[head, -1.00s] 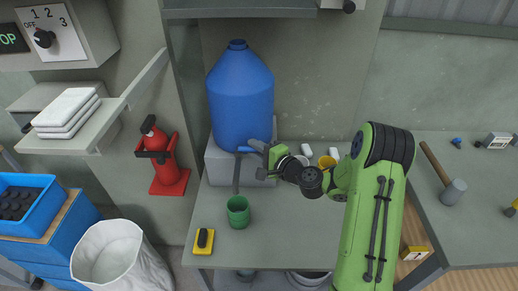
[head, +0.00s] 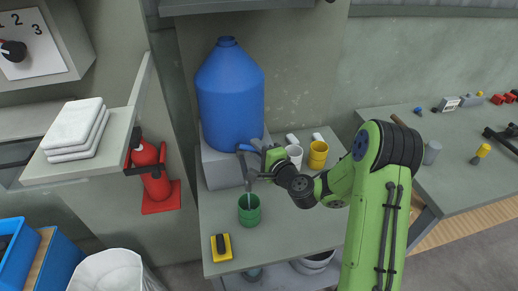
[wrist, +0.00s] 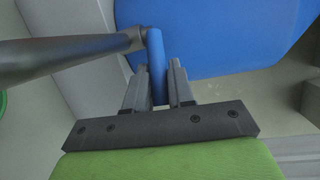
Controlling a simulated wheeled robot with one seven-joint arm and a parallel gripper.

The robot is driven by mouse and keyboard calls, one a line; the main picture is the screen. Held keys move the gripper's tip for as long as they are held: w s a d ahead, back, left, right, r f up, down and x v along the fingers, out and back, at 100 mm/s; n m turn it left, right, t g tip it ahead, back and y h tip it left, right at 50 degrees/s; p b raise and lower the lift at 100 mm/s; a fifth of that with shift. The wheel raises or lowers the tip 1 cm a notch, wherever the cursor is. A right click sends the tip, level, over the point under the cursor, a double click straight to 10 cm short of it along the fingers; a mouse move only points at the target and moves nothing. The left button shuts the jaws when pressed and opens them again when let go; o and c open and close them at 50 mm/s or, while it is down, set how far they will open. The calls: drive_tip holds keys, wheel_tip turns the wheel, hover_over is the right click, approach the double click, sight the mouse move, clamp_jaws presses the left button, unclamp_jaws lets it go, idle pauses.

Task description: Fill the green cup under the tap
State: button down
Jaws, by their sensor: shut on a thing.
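The green cup (head: 249,216) stands upright on the grey table, below the tap's grey spout (head: 247,170). A thin pale stream (head: 250,198) runs from the spout into the cup; the level inside cannot be made out. The tap is on the big blue water container (head: 230,100). My gripper (head: 262,166) is beside the tap, to the right of the spout. In the wrist view its fingers (wrist: 157,88) are shut on the tap's blue handle (wrist: 156,62). The grey tap pipe (wrist: 75,50) runs left of them, and the cup's edge (wrist: 3,103) barely shows.
A yellow block with a dark top (head: 221,247) lies at the table's front left. A white mug (head: 294,155) and a yellow mug (head: 318,154) stand behind my arm. A red fire extinguisher (head: 153,178) is left of the table. The table front right of the cup is clear.

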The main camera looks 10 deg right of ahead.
drive_tip(key=c, duration=1.1)
unclamp_jaws()
drive_tip(key=shift+o, duration=0.2)
drive_tip(key=b+v, duration=1.4)
drive_tip(key=v, duration=0.1)
drive_tip(key=shift+s, duration=0.4)
drive_tip(key=shift+d, duration=0.15)
